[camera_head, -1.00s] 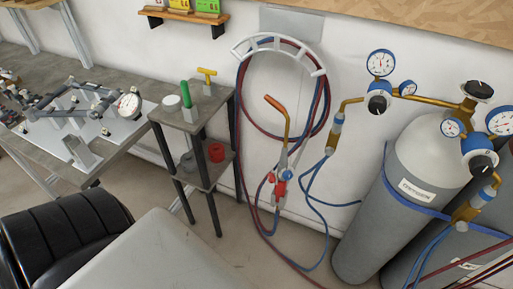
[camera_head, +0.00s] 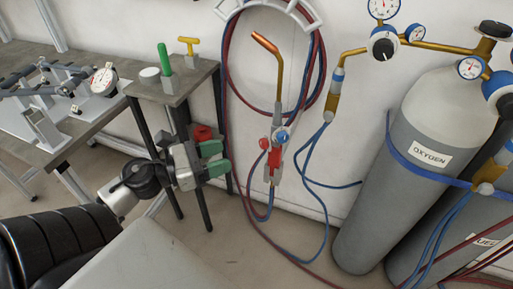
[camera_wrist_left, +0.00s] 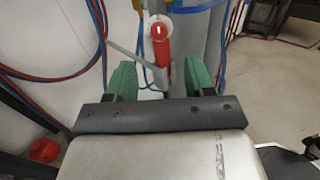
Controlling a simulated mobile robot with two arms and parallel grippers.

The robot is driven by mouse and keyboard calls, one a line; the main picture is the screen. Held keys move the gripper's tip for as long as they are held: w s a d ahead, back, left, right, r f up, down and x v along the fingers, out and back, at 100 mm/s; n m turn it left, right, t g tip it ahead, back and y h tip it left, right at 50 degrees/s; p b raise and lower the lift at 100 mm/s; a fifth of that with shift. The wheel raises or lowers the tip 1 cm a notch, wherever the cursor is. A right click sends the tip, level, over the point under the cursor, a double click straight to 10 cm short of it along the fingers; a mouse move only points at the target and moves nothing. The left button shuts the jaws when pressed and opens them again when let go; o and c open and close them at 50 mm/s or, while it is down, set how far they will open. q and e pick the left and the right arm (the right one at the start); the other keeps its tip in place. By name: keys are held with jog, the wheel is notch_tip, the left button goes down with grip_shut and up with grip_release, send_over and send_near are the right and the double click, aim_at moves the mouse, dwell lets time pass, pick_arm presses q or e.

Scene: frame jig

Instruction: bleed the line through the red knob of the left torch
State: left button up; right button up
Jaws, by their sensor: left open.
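The torch (camera_head: 277,145) hangs at the wall with its copper tip (camera_head: 266,42) pointing up. Its red knob (camera_head: 264,143) is on the left side of the body and a blue knob (camera_head: 282,136) is on the right. My left gripper (camera_head: 224,158) is open, its green fingers pointing right toward the torch, apart from it. In the left wrist view, a red part with a white end (camera_wrist_left: 159,30), apparently the red knob, lies ahead of the gap between the open fingers (camera_wrist_left: 161,80). My right gripper is not in view.
A small stand (camera_head: 172,88) holds a green-handled tool (camera_head: 165,57) and a yellow T-handle (camera_head: 189,44); a red item (camera_head: 203,132) is on its lower shelf. Red and blue hoses hang around the torch. The oxygen cylinder (camera_head: 420,200) stands to the right.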

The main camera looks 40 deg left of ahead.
aim_at(261, 143)
pick_arm(q)
jog(key=p+x, duration=0.1)
jog(key=x, duration=0.7)
jog(key=shift+w+r+p, duration=0.1)
jog(key=shift+w+p, duration=0.1)
jog(key=shift+p, duration=0.2)
jog(key=shift+w+d, duration=0.3)
jog(key=shift+w, duration=0.2)
jog(key=c, duration=0.9)
